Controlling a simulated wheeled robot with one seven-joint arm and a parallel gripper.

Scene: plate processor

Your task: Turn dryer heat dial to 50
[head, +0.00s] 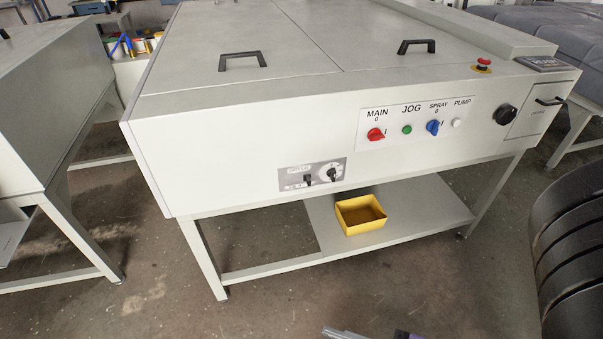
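The dryer control plate (297,184) is a small grey panel low on the front of the white machine. The heat dial (333,174) is a round dial with a dark knob on the plate's right side. A dark switch (307,179) sits just left of it. The dial's numbers are too small to read, so its setting cannot be told. At the bottom edge, a cut-off grey and purple part (345,333) appears to be my gripper. It is well below and apart from the dial, and its opening cannot be told.
Above right, a white panel (391,123) carries a red switch, green button, blue switch and white button. A black knob (505,115) and red emergency stop (483,63) are farther right. A yellow bin (361,214) stands on the lower shelf (425,208). Floor before the machine's left side is clear.

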